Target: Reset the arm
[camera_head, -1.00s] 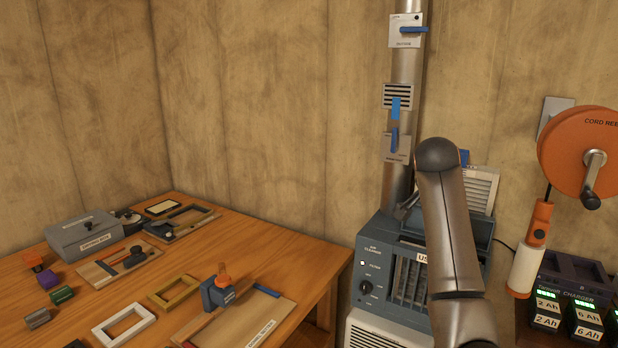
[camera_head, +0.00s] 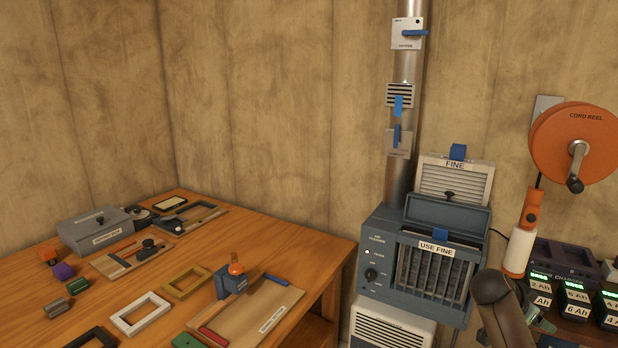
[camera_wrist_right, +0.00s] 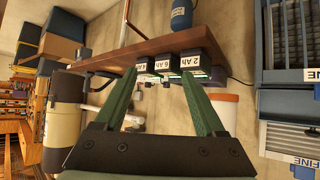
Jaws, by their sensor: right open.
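My right gripper (camera_wrist_right: 162,105) has two green fingers spread apart with nothing between them in the right wrist view. Beyond its fingertips, black battery blocks (camera_wrist_right: 163,66) labelled Ah sit along a brown shelf edge. My left gripper is not seen in either view.
The air cleaner (camera_head: 380,240) stands in the middle with a "USE FINE" label and a FINE filter (camera_head: 455,180) behind it. The cord reel (camera_head: 560,140) and charger (camera_head: 565,262) are at the right. A wooden bench (camera_head: 300,235) with frames and tools is at left.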

